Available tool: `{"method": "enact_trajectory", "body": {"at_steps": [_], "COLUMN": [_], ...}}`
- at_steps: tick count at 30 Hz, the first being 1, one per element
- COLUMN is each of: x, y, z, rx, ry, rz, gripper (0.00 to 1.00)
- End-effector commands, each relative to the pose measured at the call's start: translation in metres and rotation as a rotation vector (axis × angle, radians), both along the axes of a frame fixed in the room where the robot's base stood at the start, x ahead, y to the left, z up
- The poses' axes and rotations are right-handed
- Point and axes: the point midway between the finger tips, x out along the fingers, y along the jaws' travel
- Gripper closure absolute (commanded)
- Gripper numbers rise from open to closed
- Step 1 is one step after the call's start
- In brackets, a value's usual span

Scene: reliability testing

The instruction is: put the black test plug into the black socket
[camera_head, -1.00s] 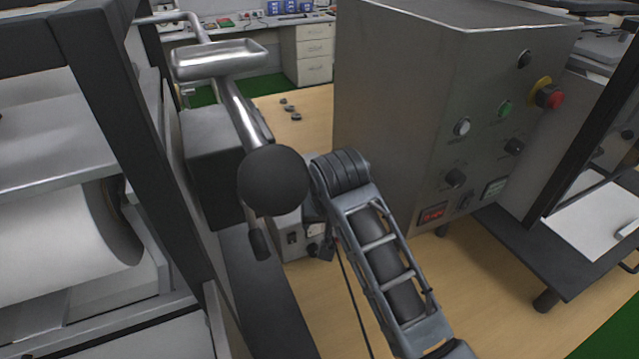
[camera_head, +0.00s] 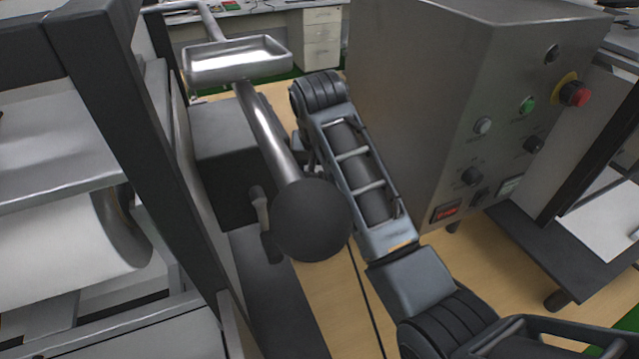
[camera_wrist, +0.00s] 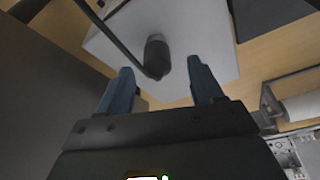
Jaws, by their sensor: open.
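In the wrist view, a black plug (camera_wrist: 157,57) with a black cable (camera_wrist: 110,32) shows against a light grey box (camera_wrist: 195,28). The cable runs off to the upper left. My gripper (camera_wrist: 160,78) is open, with one blue-grey finger on each side of the plug's near end. Both fingers look apart from the plug, and nothing is held. I cannot tell how the plug meets the box, and I cannot make out the black socket. In the head view, my arm hides my gripper and the plug.
In the head view, a large metal cabinet (camera_head: 415,110) with buttons and knobs stands close right of my arm. A metal lever with a black ball (camera_head: 312,220) and a tray-like end (camera_head: 238,60) stands close left. A dark frame post (camera_head: 140,150) stands further left.

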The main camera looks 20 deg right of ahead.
Motion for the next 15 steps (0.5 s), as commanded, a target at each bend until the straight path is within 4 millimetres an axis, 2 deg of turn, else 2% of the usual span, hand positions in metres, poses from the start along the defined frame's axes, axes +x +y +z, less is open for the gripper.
{"method": "enact_trajectory", "body": {"at_steps": [6,15], "x": [0.007,0.008], "y": [-0.005,-0.006], "z": [-0.026,-0.032], "rx": [0.000,0.001], "ry": [0.002,-0.001], "rz": [-0.001,-0.001], "gripper": [0.34,0.34]}}
